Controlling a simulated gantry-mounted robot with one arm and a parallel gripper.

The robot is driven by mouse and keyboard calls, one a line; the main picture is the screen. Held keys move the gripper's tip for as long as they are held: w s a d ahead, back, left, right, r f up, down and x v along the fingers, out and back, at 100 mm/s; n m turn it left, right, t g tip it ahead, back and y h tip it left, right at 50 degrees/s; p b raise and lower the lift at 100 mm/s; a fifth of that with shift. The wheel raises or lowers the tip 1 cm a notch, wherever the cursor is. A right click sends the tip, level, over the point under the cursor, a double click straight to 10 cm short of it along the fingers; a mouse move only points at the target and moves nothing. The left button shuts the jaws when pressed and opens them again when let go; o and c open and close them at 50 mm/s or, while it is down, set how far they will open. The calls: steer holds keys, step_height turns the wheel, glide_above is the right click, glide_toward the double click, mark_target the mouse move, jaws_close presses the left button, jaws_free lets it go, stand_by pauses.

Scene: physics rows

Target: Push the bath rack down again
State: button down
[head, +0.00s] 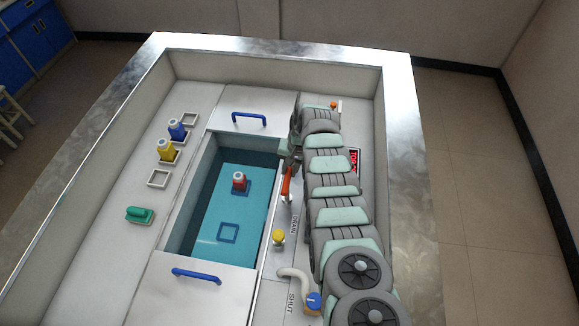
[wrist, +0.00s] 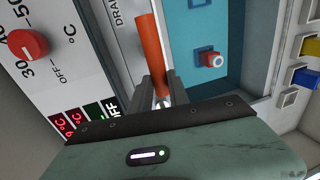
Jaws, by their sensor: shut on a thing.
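The bath (head: 205,235) is a rectangular basin of teal water in the middle of the bench. In it, a red block with a pale top (head: 240,183) stands in a blue square frame, and an empty blue square frame (head: 228,233) lies nearer the front. The red block also shows in the wrist view (wrist: 213,60). An orange lever handle (head: 287,182) is at the bath's right edge. It is large in the wrist view (wrist: 152,45). My gripper (wrist: 158,90) is shut on the handle's end. In the head view my arm partly hides the gripper.
Blue (head: 177,130) and yellow (head: 166,151) blocks sit in frames left of the bath, above an empty frame (head: 158,179) and a green block (head: 140,214). Lids with blue handles lie behind and in front. A yellow knob (head: 278,238) and a spout (head: 296,274) stand at right.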

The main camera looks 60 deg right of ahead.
step_height(320, 180, down, 5)
steer(key=b, duration=0.3)
steer(key=shift+f, duration=0.1)
steer(key=c, duration=1.3)
jaws_free()
steer(key=shift+o, duration=0.2)
steer(key=shift+r, duration=0.2)
steer(key=shift+s+d+r+p, duration=0.1)
steer(key=shift+r+p, duration=0.2)
steer(key=shift+r, duration=0.4)
step_height(320, 180, up, 9)
steer(key=s, duration=0.2)
steer(key=shift+d, duration=0.15)
